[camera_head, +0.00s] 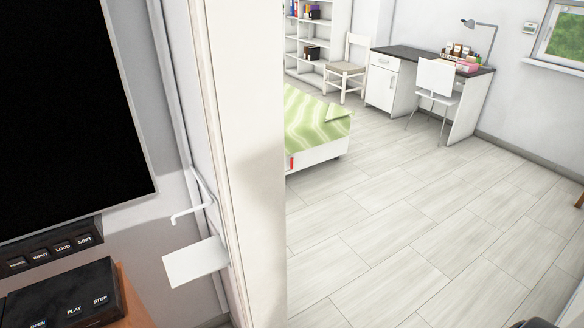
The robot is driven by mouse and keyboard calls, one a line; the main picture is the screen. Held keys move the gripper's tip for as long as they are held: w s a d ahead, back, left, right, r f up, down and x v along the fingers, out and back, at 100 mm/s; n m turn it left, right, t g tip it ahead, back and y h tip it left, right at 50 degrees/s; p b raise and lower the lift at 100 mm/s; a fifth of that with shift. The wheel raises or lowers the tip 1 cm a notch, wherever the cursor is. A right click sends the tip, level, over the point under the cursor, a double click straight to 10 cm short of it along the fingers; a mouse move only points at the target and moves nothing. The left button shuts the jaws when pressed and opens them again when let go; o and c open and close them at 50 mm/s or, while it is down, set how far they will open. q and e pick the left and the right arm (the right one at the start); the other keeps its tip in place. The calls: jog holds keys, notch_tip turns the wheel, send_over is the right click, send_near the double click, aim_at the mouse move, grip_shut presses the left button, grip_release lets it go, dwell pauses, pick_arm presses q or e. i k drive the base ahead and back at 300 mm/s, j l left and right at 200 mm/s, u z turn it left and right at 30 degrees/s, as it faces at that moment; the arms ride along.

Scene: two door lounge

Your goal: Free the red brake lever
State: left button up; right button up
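A small red upright piece (291,162), which may be the brake lever, shows at the near side of the bed (318,154). It is right beside the edge of the white wall or door frame, which may hide part of it. It is too small to tell whether anything holds or blocks it. Neither of my grippers can be made out. A dark rounded shape at the bottom right edge is cut off, and I cannot tell what it is.
A white wall end or door frame (251,150) stands close in front. A white bent handle (190,212) and a white plate (196,263) stick out left of it. A black player (70,296) is lower left. A desk (430,64) and chairs stand far back. The tiled floor is clear.

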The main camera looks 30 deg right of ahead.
aim_at(311, 140)
jog(key=i+l+z, duration=0.25)
jog(key=l+z, duration=0.25)
jog(key=i+l+z, duration=0.35)
jog(key=z, duration=0.15)
jog(key=i+l+z, duration=0.2)
jog(key=i+z, duration=0.3)
jog(key=i+l+z, duration=0.15)
jog(key=i, duration=0.2)
jog(key=i+l+z, duration=0.15)
jog(key=i, duration=0.25)
jog(key=i+j+u, duration=0.1)
jog(key=i+u, duration=0.7)
jog(key=i+l+u, duration=0.1)
jog(key=i+u, duration=0.3)
